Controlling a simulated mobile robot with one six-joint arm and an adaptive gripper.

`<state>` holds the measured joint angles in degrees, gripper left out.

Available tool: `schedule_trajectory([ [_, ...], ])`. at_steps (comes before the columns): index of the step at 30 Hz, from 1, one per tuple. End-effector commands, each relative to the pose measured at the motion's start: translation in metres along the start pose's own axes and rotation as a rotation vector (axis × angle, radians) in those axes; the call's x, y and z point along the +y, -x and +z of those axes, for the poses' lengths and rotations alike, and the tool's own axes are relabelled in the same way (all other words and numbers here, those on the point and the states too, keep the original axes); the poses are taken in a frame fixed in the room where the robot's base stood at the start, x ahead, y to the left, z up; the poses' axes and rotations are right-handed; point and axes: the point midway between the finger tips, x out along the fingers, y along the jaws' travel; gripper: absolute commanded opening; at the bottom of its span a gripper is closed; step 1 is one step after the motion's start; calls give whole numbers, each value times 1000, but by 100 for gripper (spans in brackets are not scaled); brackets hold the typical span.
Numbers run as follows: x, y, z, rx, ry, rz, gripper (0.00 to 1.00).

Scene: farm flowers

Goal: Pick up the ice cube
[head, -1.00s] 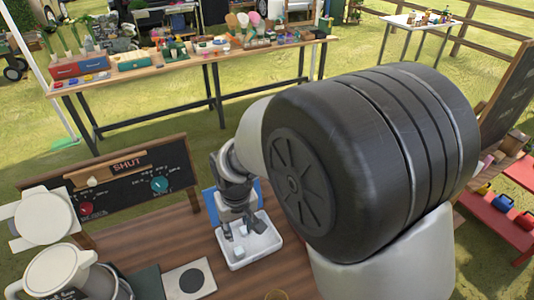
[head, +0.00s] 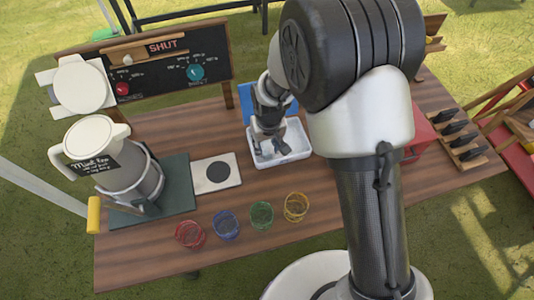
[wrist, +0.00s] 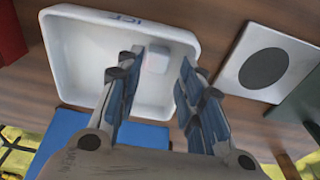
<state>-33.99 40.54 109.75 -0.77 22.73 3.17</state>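A small pale ice cube (wrist: 157,60) lies in a white tray (wrist: 72,55) marked ICE. In the wrist view it sits between the fingertips of my gripper (wrist: 161,60), with gaps to both fingers. My gripper is open, its fingers pointing down into the tray. In the head view, my gripper (head: 268,146) is over the tray (head: 299,153), and its fingers make the cube hard to pick out there.
A white pad with a dark disc (head: 217,174) is left of the tray. A kettle (head: 92,145) stands further left. Several coloured glasses (head: 262,215) stand in front. A board marked SHUT (head: 160,60) is behind, and a red box (head: 422,130) is to the right.

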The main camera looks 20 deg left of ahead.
Motion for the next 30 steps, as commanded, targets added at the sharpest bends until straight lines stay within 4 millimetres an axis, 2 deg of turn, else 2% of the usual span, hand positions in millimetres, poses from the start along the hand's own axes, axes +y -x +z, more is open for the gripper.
schedule_trajectory([
  [11,3,-50,-3,-3,0,0,35],
  [18,3,-50,-3,-1,0,0,35],
  [30,3,-50,-3,-1,0,0,11],
])
